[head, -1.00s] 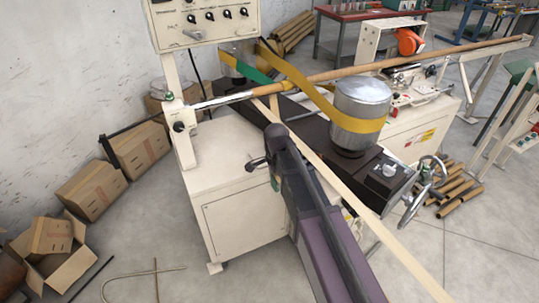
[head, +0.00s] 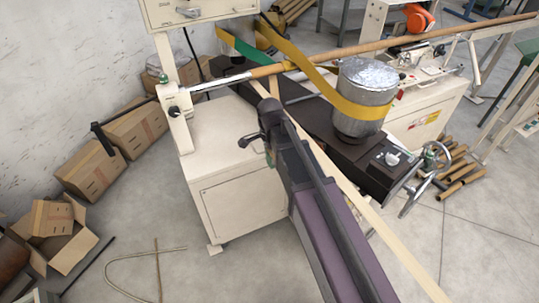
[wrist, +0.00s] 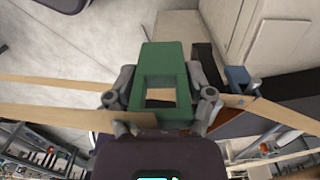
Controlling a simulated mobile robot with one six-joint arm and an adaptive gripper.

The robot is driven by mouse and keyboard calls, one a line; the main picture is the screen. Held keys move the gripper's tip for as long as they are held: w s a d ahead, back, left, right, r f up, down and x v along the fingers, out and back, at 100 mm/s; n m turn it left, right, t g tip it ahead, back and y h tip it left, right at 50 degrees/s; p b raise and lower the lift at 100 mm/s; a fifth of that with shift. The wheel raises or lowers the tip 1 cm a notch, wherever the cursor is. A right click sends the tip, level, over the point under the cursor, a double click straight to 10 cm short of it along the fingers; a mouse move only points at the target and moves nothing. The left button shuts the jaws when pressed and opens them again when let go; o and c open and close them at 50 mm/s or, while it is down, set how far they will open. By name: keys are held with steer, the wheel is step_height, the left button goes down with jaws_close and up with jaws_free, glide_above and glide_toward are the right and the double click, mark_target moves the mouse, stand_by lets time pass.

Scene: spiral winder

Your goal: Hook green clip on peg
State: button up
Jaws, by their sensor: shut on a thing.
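The green clip (wrist: 174,56) is a flat block with a rectangular window. In the wrist view it stands between the two grey fingers of my gripper (wrist: 162,100), which are shut on it. In the head view my gripper (head: 264,135) is in front of the winder's cream cabinet (head: 240,200), and only a sliver of green shows beside it. I cannot tell a peg for certain. A small blue-grey fitting (wrist: 238,76) shows to the right of the clip in the wrist view, apart from it.
A pale strip (head: 385,232) runs diagonally behind my arm. A silver drum (head: 362,90) with a yellow belt stands on the dark machine bed to the right. A handwheel (head: 420,190) sticks out at the right.

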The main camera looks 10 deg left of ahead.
steer(key=shift+d, duration=0.15)
steer(key=shift+w+d+f+b, duration=0.1)
steer(key=shift+w+d, duration=0.75)
steer(key=shift+d, duration=0.4)
steer(key=shift+w+d+f+b, duration=0.15)
steer(key=shift+w+d, duration=0.7)
steer(key=shift+d, duration=0.35)
steer(key=shift+w+d+f+b, duration=0.1)
steer(key=shift+w+d, duration=0.75)
steer(key=shift+d, duration=0.4)
steer(key=shift+w+d+f+b, duration=0.35)
steer(key=shift+w+d, duration=0.05)
steer(key=shift+d, duration=0.2)
steer(key=o, duration=1.1)
steer(key=shift+s+r, duration=0.1)
